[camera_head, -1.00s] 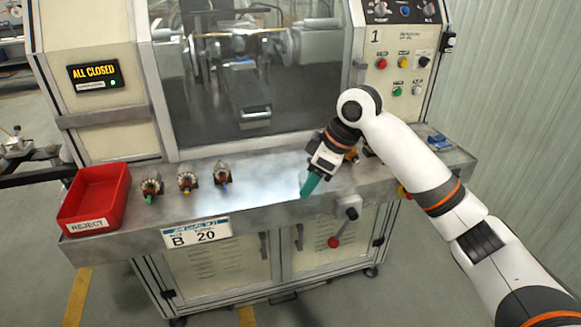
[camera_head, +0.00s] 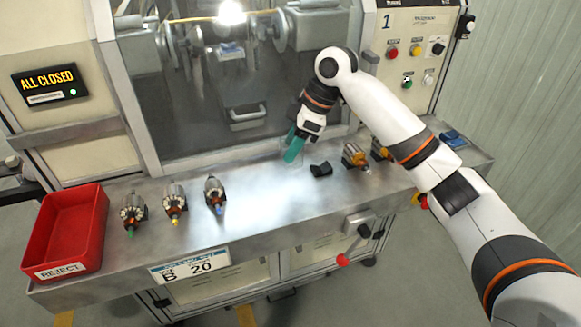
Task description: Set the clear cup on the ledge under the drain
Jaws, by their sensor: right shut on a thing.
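My right gripper (camera_head: 291,157) reaches in from the right and is low over the back of the metal ledge (camera_head: 258,205), close to the machine's window. Its teal fingers are shut. A faint see-through outline beside the fingers looks like the clear cup (camera_head: 283,146), held by them; its edges are hard to make out. I cannot tell whether it touches the ledge. I cannot pick out the drain for sure. My left gripper is not in view.
A red reject bin (camera_head: 98,222) stands at the ledge's left end, with several armatures (camera_head: 174,204) beside it. A black cradle (camera_head: 321,169) and orange-ended armatures (camera_head: 356,157) sit right of my gripper. A blue item (camera_head: 452,138) lies far right. The ledge's middle is clear.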

